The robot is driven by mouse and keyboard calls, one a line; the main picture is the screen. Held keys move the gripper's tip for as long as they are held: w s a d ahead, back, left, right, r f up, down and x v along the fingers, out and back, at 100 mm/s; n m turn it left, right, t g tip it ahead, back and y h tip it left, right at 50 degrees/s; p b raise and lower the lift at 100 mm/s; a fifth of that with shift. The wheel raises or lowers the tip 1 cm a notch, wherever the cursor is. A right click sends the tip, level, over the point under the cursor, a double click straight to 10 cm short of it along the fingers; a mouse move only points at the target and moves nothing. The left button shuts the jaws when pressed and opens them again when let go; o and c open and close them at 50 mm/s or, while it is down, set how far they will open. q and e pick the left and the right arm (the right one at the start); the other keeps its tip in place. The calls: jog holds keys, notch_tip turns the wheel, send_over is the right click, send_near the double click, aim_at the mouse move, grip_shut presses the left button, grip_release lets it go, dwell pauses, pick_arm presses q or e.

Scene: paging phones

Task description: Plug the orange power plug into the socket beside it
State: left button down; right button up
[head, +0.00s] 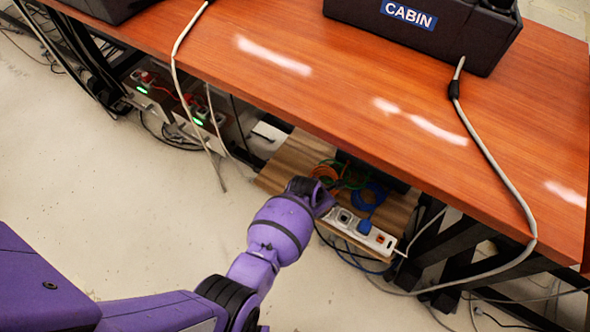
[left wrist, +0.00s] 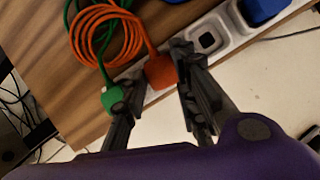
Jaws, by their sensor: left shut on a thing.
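The orange plug (left wrist: 160,71) sits between the two fingers of my left gripper (left wrist: 156,66), which is shut on it. Its orange cable (left wrist: 110,12) coils away over the wooden board. The plug is over the white power strip (left wrist: 240,28); I cannot tell whether it is seated. An uncovered socket (left wrist: 207,39) shows just right of the right finger. A green plug (left wrist: 112,97) is beside the left finger. In the head view my left gripper (head: 312,190) is at the left end of the strip (head: 382,241) and hides the orange plug. My right gripper is out of view.
A blue plug (head: 364,227) stands in the strip, right of the uncovered socket. The strip lies along the edge of a wooden board (head: 295,160) under the orange table (head: 300,75). A grey cable (head: 497,180) hangs over the table edge. Open floor is at left.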

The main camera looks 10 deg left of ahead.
pick_arm(q)
jog(key=shift+w+d, duration=0.15)
jog(key=shift+w, duration=0.2)
jog(key=c, duration=1.3)
grip_release()
jog(key=v, duration=1.2)
jog(key=shift+s+f, duration=0.2)
jog(key=shift+s, duration=0.1)
